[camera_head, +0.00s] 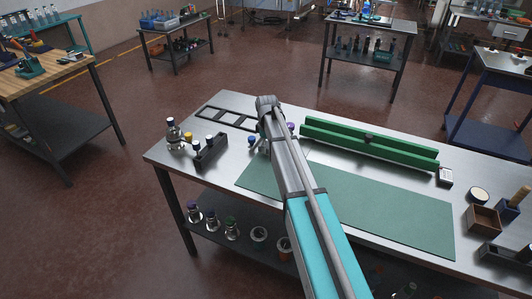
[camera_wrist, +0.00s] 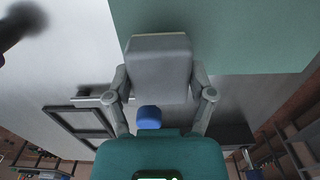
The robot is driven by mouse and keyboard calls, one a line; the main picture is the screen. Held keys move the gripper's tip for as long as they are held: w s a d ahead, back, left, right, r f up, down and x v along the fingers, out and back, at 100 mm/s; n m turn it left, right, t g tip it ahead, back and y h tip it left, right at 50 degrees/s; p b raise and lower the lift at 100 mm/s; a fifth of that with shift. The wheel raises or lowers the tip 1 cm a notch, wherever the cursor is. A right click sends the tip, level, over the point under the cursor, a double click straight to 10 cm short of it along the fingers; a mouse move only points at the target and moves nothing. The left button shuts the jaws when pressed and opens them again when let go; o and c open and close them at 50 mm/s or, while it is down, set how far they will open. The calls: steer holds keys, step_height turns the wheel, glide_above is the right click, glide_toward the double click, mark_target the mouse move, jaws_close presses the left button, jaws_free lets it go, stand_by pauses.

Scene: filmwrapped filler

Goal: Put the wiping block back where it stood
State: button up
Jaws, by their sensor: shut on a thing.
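The wiping block (camera_wrist: 160,58) is a grey block with a pale edge at its far end. It shows in the wrist view between the two grey fingers of my gripper (camera_wrist: 163,82), which is shut on it. In the wrist view the block overlaps the corner of the green mat (camera_wrist: 235,35) and the bare metal table. In the head view my arm hides the block and most of my gripper, near the mat's far left corner. I cannot tell how high the block is above the table.
A black slotted frame (camera_head: 225,118) lies on the metal worktable (camera_head: 320,181) left of my arm. A dark rack (camera_head: 211,152) and small bottles stand at the left end. A blue round top (camera_head: 252,141) is close to my gripper. A long green fixture (camera_head: 365,145) stands behind the mat.

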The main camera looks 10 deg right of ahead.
mark_target(267, 145)
steer(key=shift+f+b, duration=0.6)
steer(key=shift+f, duration=0.35)
steer(key=shift+f, duration=0.15)
steer(key=o, duration=1)
steer(key=shift+c, duration=0.2)
steer(key=shift+r, duration=0.2)
step_height(267, 145, up, 12)
steer(key=p, duration=1.2)
